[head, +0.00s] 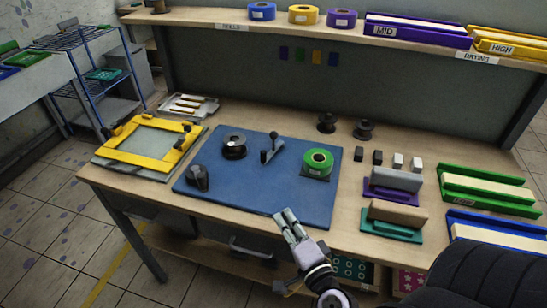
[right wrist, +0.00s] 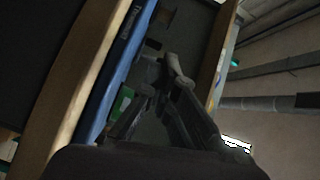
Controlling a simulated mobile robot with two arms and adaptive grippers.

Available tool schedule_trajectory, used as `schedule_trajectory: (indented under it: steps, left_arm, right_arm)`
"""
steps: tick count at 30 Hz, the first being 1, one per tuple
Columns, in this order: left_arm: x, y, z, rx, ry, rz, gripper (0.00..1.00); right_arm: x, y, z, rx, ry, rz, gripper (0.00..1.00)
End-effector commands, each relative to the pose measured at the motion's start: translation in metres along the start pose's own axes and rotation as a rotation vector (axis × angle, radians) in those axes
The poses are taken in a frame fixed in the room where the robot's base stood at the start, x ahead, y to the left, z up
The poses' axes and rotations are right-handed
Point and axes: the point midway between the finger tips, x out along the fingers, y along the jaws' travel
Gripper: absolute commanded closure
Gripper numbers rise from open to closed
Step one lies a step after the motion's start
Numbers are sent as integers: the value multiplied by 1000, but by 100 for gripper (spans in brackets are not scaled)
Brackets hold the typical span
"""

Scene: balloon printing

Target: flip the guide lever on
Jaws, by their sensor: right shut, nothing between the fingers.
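A dark lever with a slanted handle (head: 270,149) stands on a blue mat (head: 245,208) on the workbench. I take it for the guide lever; no label on it is readable. My right gripper (head: 287,213) is at the front edge of the mat, below and apart from the lever in the head view. Its fingers are shut and empty. The right wrist view shows these fingers (right wrist: 168,68) in front of the blue mat edge (right wrist: 120,60); the view is dark and the lever cannot be made out there. My left gripper is not in view.
A yellow frame (head: 150,146) lies left. Blocks in purple (head: 394,184) and teal (head: 393,222) holders stand right. The mat's front middle is clear.

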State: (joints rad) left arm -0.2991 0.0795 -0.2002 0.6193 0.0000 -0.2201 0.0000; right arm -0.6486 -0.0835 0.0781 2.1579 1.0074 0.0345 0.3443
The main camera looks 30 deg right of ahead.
Motion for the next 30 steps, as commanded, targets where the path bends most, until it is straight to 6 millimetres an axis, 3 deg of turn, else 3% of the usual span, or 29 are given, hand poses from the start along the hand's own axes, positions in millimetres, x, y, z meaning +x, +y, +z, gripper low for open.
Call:
schedule_trajectory:
  steps: [3,9,23,30]
  left_arm:
    - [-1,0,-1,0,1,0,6]
    - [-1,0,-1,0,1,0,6]
    - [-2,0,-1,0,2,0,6]
    - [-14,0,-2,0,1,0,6]
  right_arm:
    - [-5,2,-29,102,125,-11,100]
    - [-13,8,-56,195,241,-20,100]
    - [-12,8,-61,207,259,-22,100]
    - [12,4,-68,208,260,-25,100]
